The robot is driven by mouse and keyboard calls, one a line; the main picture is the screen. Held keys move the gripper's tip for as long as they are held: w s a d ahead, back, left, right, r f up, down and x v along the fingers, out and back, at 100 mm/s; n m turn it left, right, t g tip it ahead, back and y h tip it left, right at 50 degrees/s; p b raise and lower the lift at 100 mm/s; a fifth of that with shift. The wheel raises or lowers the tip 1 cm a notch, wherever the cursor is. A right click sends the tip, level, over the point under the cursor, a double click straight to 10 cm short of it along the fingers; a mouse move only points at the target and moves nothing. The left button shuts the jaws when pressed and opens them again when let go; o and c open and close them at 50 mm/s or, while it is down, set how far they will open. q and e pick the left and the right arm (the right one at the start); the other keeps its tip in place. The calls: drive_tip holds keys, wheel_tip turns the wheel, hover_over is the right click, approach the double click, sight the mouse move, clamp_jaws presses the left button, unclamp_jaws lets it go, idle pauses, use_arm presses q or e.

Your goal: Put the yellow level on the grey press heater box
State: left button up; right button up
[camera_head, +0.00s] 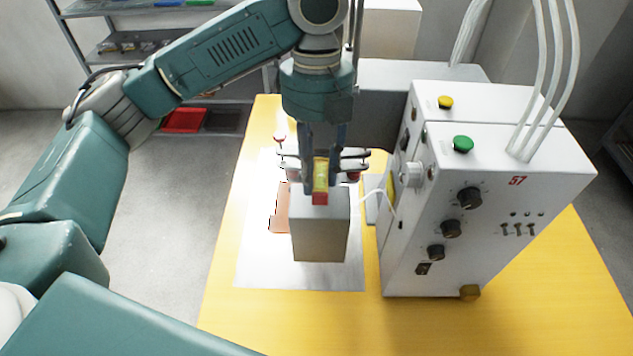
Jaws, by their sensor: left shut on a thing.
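The yellow level (321,174) with a red end is between the fingers of my left gripper (321,165), which is shut on it. The gripper points down from above. The level is over the far part of the grey press heater box (319,238), a plain block on the metal sheet. The level's red end appears at or just above the top of the box; I cannot tell whether it touches. The fingers partly hide the level. My right gripper is not in view.
A white control cabinet (480,190) with knobs, buttons and cables stands close on the right. The yellow table (225,285) has free room at front left. An orange-brown piece (281,210) lies left of the box. A shelf with a red bin (184,120) is behind.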

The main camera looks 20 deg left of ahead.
sight(316, 174)
use_arm(q)
drive_tip(key=shift+s+f, duration=0.15)
drive_tip(key=shift+f, duration=0.15)
wheel_tip(316, 174, down, 3)
drive_tip(key=shift+f+p, duration=0.1)
drive_tip(key=shift+p, duration=0.4)
drive_tip(key=shift+f, duration=0.1)
drive_tip(key=o, duration=1)
drive_tip(key=shift+o, duration=0.8)
drive_tip(key=r, duration=0.3)
drive_tip(key=w+r+b, duration=0.1)
drive_tip(key=r, duration=0.3)
drive_tip(key=r+b, duration=0.1)
drive_tip(key=r, duration=0.2)
drive_tip(key=shift+w+a+r, duration=0.2)
drive_tip(key=shift+w+r, duration=0.05)
drive_tip(key=shift+w, duration=0.1)
drive_tip(key=shift+r, duration=0.8)
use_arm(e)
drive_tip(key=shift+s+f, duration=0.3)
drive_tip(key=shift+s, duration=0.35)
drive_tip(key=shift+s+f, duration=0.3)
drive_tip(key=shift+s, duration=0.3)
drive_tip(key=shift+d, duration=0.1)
